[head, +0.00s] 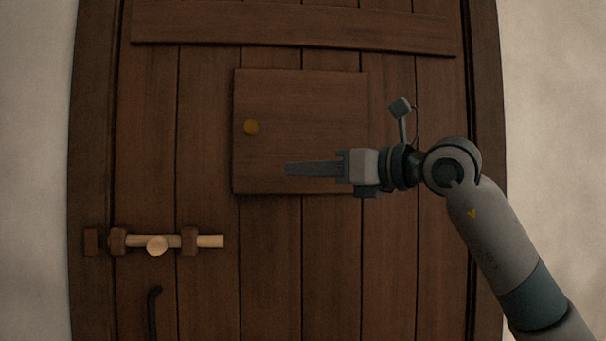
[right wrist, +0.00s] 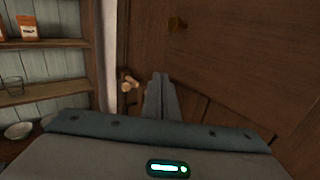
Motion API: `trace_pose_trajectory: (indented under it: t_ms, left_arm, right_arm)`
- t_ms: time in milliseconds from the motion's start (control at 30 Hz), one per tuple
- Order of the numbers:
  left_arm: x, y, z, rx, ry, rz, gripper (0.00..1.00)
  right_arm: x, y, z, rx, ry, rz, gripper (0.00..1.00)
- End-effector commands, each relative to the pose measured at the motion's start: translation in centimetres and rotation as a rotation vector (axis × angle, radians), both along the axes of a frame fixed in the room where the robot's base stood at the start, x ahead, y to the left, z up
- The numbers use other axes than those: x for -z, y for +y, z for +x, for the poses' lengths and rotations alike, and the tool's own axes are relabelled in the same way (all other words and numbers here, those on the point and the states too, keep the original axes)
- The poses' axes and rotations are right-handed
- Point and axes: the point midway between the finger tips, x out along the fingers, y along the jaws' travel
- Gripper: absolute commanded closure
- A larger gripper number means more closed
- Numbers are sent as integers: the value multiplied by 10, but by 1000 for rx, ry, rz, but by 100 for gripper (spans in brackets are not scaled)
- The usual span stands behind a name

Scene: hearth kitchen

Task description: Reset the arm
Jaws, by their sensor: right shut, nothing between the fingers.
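My right gripper (head: 300,169) is shut and empty. In the head view its arm comes in from the right, and the fingers point left, in front of the lower part of a square wooden panel (head: 305,100) on the door. The fingers also show in the right wrist view (right wrist: 161,95), pressed together. I cannot tell the exact gap between them and the door. My left gripper is in neither view.
A plank door (head: 270,280) fills the head view. In the right wrist view, shelves (right wrist: 45,44) hold a packet, glass and bowls at left.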

Motion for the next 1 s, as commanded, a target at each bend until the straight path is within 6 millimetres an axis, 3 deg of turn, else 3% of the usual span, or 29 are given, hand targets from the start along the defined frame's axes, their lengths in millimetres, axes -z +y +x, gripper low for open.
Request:
trace_pose_trajectory:
  t_ms: [567, 767, 1000]
  left_arm:
    - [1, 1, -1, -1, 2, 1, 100]
    - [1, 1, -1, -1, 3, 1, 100]
    - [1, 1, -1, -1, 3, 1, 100]
  right_arm:
    - [8, 2, 3, -14, 20, 11, 100]
    - [48, 9, 18, -94, 134, 83, 100]
    - [138, 17, 47, -245, 403, 304, 100]
